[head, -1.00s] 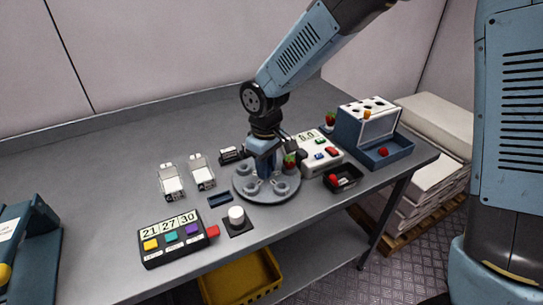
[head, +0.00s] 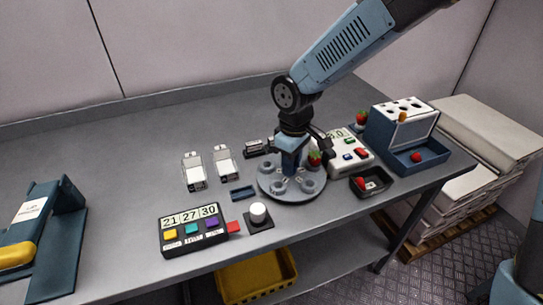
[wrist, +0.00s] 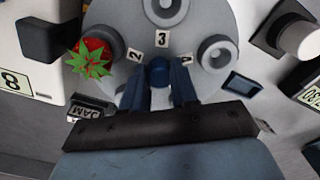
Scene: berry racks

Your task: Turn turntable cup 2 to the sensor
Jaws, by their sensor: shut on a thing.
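The grey round turntable (head: 292,194) stands on the bench with several cups around its rim; it fills the top of the wrist view (wrist: 185,32). Labels 2 (wrist: 135,55), 3 and 4 face its middle. A strawberry (wrist: 90,57) sits at the rim beside label 2, apparently in cup 2; it also shows in the head view (head: 315,158). My gripper (wrist: 159,82) points down over the turntable's middle, its fingers shut on the blue centre knob (wrist: 158,68). The white box with a display (head: 340,153), possibly the sensor's, stands just right of the turntable in the head view.
A black tray with a strawberry (head: 370,181) and a blue rack (head: 398,138) stand to the right. A white round knob (head: 258,213) and a button panel (head: 193,231) stand at front left. Two white clips (head: 225,163) lie to the left. The back left bench is clear.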

